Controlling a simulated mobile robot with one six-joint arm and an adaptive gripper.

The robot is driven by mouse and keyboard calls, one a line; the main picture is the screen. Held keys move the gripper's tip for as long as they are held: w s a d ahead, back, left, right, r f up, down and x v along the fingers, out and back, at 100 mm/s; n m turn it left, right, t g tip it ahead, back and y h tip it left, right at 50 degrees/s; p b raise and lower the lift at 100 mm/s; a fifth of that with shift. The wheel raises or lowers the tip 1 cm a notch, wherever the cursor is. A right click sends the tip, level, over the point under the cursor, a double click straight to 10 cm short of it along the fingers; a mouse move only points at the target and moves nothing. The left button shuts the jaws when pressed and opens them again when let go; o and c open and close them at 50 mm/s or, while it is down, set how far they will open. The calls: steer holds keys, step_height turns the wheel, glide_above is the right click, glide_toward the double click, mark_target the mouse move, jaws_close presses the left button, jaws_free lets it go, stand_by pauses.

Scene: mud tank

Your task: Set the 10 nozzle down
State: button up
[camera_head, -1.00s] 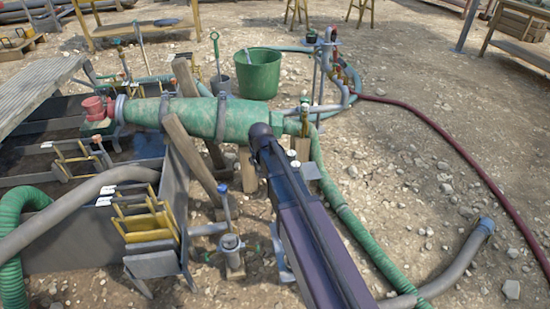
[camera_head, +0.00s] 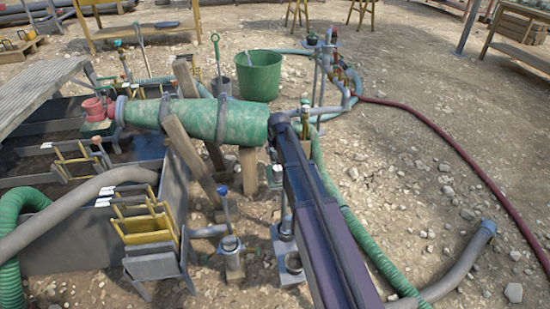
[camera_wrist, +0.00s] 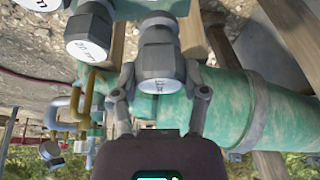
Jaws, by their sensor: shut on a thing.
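In the wrist view, my gripper (camera_wrist: 160,72) is shut on a grey nozzle (camera_wrist: 158,50), with one finger on each side. The nozzle has a round white-labelled end facing the camera; I take it for the 10 nozzle, though its marking is hard to read. Its far end is close to a pale teal part (camera_wrist: 150,8) at the top; I cannot tell whether they touch. A second nozzle (camera_wrist: 90,32) marked 20 is just left of it. Part of another labelled nozzle (camera_wrist: 42,4) shows at the top left. In the head view, my arm hides the gripper and held nozzle.
A big green cone (camera_head: 190,116) lies on wooden supports beside my arm's end. It fills the right of the wrist view (camera_wrist: 225,105). A green bucket (camera_head: 259,76) and pipework (camera_head: 328,62) stand behind. A green hose (camera_head: 365,240) runs right of my arm. Open gravel lies farther right.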

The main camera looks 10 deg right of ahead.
steer(key=shift+f+b, duration=1.75)
steer(key=shift+f, duration=0.05)
steer(key=shift+f, duration=0.1)
steer(key=o, duration=1.2)
steer(key=shift+c, duration=0.2)
steer(key=p+v, duration=1.1)
steer(key=v, duration=0.1)
steer(key=s+f+g, duration=0.1)
steer(key=s+g, duration=0.3)
steer(key=s, duration=2)
steer(key=shift+s+g, duration=0.25)
steer(key=shift+g, duration=0.05)
